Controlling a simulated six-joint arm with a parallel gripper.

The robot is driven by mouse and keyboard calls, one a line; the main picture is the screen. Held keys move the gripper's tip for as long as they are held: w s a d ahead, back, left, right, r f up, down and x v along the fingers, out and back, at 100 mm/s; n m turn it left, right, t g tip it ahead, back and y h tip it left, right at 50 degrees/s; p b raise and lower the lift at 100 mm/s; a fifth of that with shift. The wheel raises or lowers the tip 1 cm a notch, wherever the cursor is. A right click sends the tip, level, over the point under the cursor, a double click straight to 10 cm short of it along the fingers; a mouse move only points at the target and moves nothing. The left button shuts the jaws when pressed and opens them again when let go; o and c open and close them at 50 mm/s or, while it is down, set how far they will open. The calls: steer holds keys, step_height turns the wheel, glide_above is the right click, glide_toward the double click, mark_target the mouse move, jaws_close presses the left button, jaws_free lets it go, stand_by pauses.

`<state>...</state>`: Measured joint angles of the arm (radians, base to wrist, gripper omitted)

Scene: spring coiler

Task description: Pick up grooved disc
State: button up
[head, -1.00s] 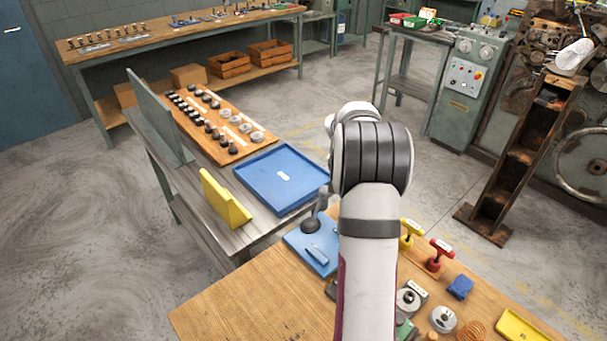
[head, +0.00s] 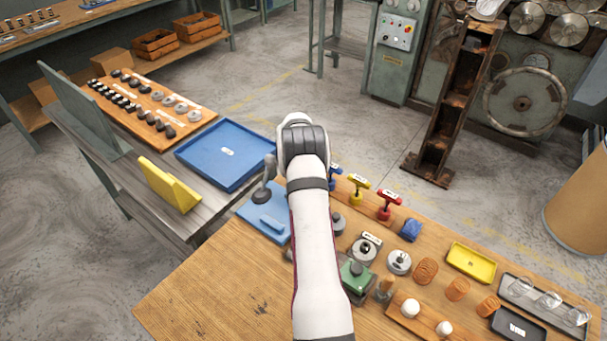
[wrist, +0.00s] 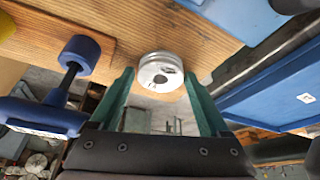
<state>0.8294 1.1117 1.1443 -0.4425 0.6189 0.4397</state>
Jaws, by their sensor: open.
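A round silver metal disc (wrist: 160,72) shows in the wrist view, near the edge of the wooden bench. My gripper (wrist: 158,76) is open, with one green finger on each side of the disc. I cannot tell whether the fingers touch it. In the head view my arm hides the gripper and the bench around it. Two other round metal pieces (head: 365,248) and (head: 399,262) lie on the bench to the right of my arm. I cannot tell from the head view which piece is the one between my fingers.
A blue T-handled tool (wrist: 72,62) stands left of the gripper in the wrist view. Yellow (head: 357,188) and red (head: 388,203) handled tools stand along the bench's far edge. A blue tray (head: 228,153) lies on the side table. The bench's front left is clear.

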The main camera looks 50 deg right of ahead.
jaws_close()
steer(key=shift+r, duration=0.1)
step_height(320, 180, up, 12)
steer(key=shift+r, duration=0.2)
stand_by(0.5)
steer(key=shift+w+a, duration=0.1)
